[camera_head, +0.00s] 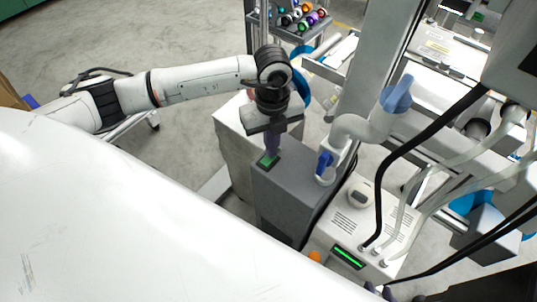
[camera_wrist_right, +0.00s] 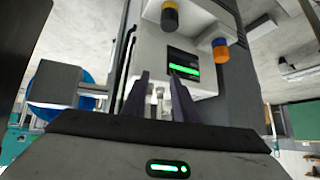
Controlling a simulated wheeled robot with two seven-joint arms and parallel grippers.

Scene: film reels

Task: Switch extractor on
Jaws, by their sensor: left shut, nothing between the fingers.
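A dark grey box (camera_head: 285,185), which I take to be the extractor, stands in the middle of the head view with a white hose fitting beside it. A small green switch or light (camera_head: 267,160) shows on its top. My left gripper (camera_head: 272,150) points down over that green spot, its shut fingers at or just above it; I cannot tell if they touch. The fingers partly hide the spot. My right gripper (camera_wrist_right: 159,78) is open and empty in the right wrist view, facing a pale panel with a green display (camera_wrist_right: 183,68).
A white machine with a green display (camera_head: 348,257) stands right of the grey box, with black and white hoses above it. A grey post (camera_head: 375,75) rises behind. A rack of coloured bottles (camera_head: 302,17) is at the back. Open floor lies at left.

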